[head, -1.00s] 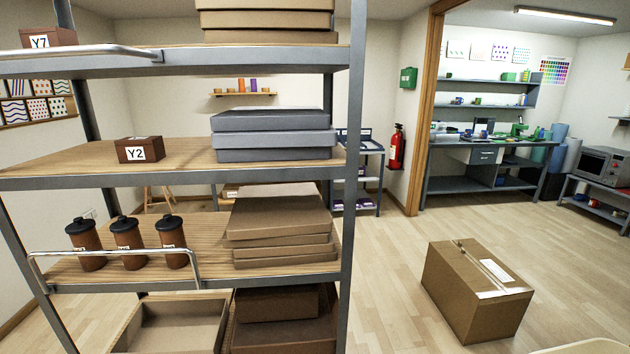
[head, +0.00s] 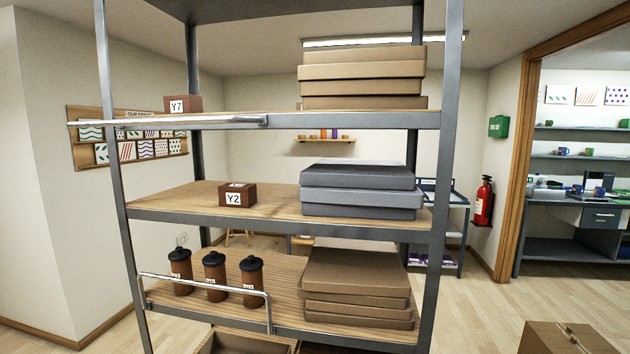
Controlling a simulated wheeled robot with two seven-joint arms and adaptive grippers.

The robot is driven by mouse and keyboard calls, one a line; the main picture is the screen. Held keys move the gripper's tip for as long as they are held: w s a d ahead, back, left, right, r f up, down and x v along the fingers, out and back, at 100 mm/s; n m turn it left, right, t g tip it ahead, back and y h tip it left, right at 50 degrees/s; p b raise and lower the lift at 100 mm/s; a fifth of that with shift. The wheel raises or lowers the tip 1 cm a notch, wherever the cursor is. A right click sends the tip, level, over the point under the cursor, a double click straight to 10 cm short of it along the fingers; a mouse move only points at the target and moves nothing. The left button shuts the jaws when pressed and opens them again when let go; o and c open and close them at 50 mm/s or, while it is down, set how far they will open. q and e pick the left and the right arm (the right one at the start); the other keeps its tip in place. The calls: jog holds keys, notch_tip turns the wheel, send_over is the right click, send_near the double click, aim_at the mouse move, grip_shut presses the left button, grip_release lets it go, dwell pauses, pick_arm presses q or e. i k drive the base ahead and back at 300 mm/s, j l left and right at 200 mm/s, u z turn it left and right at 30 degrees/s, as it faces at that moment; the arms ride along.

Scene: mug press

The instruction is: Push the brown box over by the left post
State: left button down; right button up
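A large brown cardboard box (head: 565,340) with pale tape sits on the floor at the bottom right, cut off by the frame edge. Two small brown boxes stand on the shelf rack: one labelled Y2 (head: 237,196) on the middle shelf and one labelled Y7 (head: 181,104) on the upper shelf, nearer the left side. The rack's front left post (head: 121,190) is grey metal, and the Y2 box stands apart to its right. Neither of my grippers is in view.
Grey boxes (head: 358,190) and flat brown cartons (head: 357,290) fill the rack's right side. Several dark-lidded brown cups (head: 215,275) stand behind a lower rail (head: 205,285). The upper shelf has a front rail (head: 175,122). Open floor (head: 480,310) lies right of the rack.

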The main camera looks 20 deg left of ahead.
aim_at(184, 104)
jog(key=u, duration=1.35)
